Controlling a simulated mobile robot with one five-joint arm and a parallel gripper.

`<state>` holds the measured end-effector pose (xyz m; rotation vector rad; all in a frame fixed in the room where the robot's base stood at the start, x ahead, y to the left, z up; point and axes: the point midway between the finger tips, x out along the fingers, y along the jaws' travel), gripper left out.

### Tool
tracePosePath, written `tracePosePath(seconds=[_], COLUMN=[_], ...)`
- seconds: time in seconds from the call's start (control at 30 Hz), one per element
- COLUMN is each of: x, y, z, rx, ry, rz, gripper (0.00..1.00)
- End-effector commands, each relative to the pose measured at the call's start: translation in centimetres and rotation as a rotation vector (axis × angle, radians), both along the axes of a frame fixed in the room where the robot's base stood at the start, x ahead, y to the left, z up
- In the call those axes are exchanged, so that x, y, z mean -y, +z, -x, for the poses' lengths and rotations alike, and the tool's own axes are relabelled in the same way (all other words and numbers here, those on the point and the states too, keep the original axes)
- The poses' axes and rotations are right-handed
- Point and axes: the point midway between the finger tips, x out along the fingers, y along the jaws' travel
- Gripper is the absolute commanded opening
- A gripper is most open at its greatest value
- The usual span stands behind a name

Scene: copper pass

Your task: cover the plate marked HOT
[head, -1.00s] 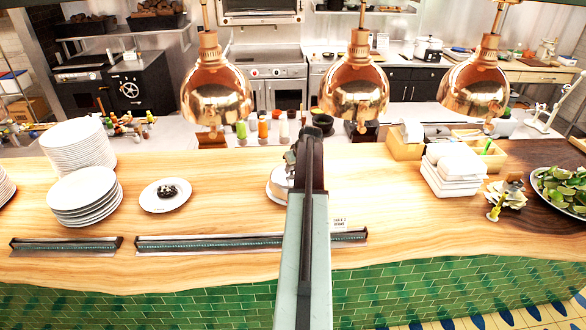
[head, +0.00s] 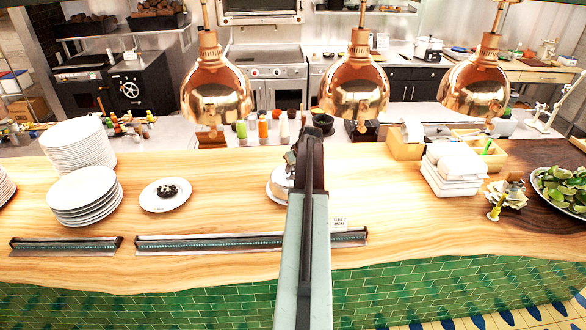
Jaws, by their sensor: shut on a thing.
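My arm reaches up the middle of the head view over the wooden counter. My gripper (head: 293,160) is at its far end, largely hidden behind the arm, above a pale round thing (head: 279,186). That thing looks like a cover or a plate, mostly hidden by the arm. What the jaws hold cannot be made out clearly. A single white plate (head: 165,195) with dark food on it lies uncovered to the left. A small white card (head: 339,225) with dark print stands just right of my arm; its words are too small to read.
Stacks of white plates (head: 84,196) stand at the left. Square white dishes (head: 453,170) and a bowl of greens (head: 562,190) are at the right. Copper lamps (head: 353,88) hang low over the counter. Dark rails (head: 208,243) lie along the front edge. The counter between is clear.

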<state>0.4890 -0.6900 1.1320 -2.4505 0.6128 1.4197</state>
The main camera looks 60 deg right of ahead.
Motion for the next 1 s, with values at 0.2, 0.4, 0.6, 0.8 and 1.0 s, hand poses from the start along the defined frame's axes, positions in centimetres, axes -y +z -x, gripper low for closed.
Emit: tracePosePath(seconds=[0.2, 0.4, 0.6, 0.8, 1.0], x=[0.03, 0.04, 0.05, 0.07, 0.07], y=[-0.48, -0.41, -0.54, -0.62, -0.61], z=[0.02, 0.04, 0.05, 0.07, 0.08], rx=[0.000, 0.000, 0.000, 0.000, 0.000], ry=[-0.001, -0.001, -0.001, -0.001, -0.001], rz=[0.000, 0.000, 0.000, 0.000, 0.000], gripper=[0.00, 0.00, 0.00, 0.00, 0.35])
